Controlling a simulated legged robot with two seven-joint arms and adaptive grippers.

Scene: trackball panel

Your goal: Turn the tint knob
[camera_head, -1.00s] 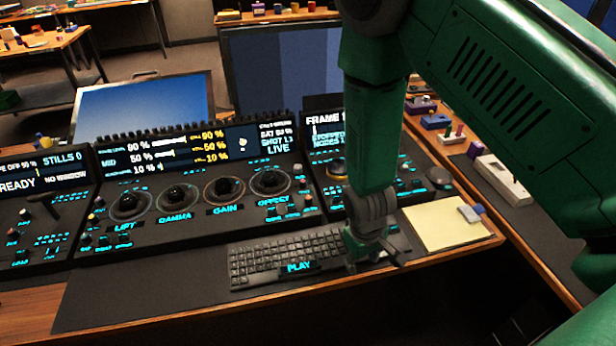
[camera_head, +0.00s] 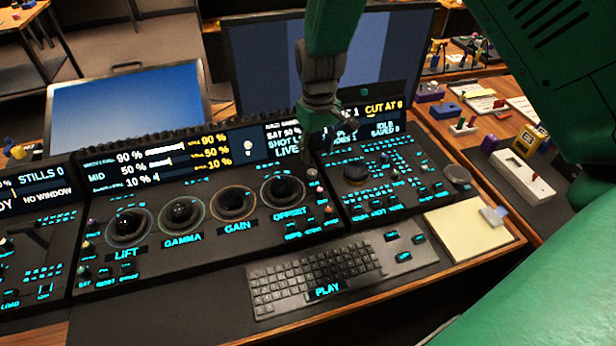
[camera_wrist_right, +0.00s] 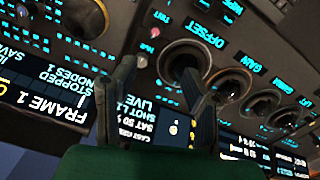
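My right gripper (camera_head: 322,135) hangs over the upper edge of the control panel, where the centre and right sections meet. It also shows in the right wrist view (camera_wrist_right: 160,72), with its two dark fingers apart and nothing between them. Small knobs stand in a column right of the OFFSET trackball (camera_head: 282,192). In the wrist view, a pale knob (camera_wrist_right: 141,61) and a reddish knob (camera_wrist_right: 155,32) lie just beyond the fingertips. A small label near the reddish knob seems to read TINT, but I cannot tell surely which knob it names. My left gripper is out of view.
LIFT (camera_head: 129,226), GAMMA (camera_head: 182,214) and GAIN (camera_head: 234,203) trackballs line the centre panel. Display screens (camera_head: 190,155) rise behind the controls, close to the gripper. A keyboard (camera_head: 315,275) and yellow notepad (camera_head: 465,230) lie in front.

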